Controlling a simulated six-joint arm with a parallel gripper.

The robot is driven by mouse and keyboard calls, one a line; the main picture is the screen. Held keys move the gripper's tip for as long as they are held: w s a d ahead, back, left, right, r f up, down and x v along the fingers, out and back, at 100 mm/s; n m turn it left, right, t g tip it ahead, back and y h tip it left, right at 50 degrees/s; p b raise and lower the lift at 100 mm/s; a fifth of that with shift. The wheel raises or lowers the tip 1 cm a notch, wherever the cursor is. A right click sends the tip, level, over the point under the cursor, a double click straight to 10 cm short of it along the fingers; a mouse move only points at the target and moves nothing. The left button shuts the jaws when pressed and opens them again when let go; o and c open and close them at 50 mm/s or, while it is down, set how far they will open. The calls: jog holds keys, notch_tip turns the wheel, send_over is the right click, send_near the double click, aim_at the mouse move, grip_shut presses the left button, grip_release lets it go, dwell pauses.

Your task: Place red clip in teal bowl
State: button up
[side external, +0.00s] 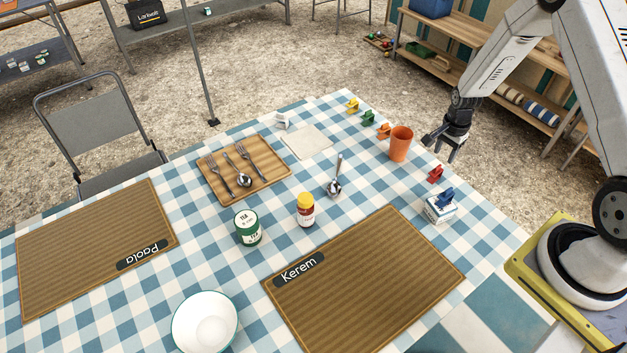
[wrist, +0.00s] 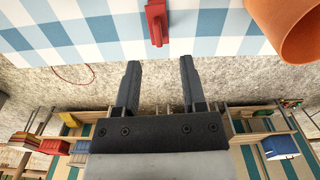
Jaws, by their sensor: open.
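The red clip (side external: 435,174) lies on the blue checked tablecloth near the table's right edge, between the orange cup and a small white box. In the wrist view the red clip (wrist: 156,22) is at the top centre, ahead of the fingertips. My gripper (side external: 447,150) is open and empty, just above and beyond the clip at the table's edge; its two fingers (wrist: 160,65) stand apart in the wrist view. The bowl (side external: 205,322), white inside with a teal rim, stands at the front of the table and looks empty.
The orange cup (side external: 401,143) stands close to my gripper. Green, orange and yellow clips line the far edge. A jar (side external: 305,210), a tea tin (side external: 247,228) and the Kerem placemat (side external: 365,280) lie between clip and bowl.

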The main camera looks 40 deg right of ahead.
aim_at(439, 165)
jog(key=shift+f, duration=1.1)
jog(key=shift+f, duration=0.1)
jog(key=shift+a+f, duration=0.15)
jog(key=shift+f, duration=1.1)
jog(key=shift+a+f, duration=0.1)
jog(key=shift+f, duration=1.15)
jog(key=shift+c, duration=0.2)
grip_shut()
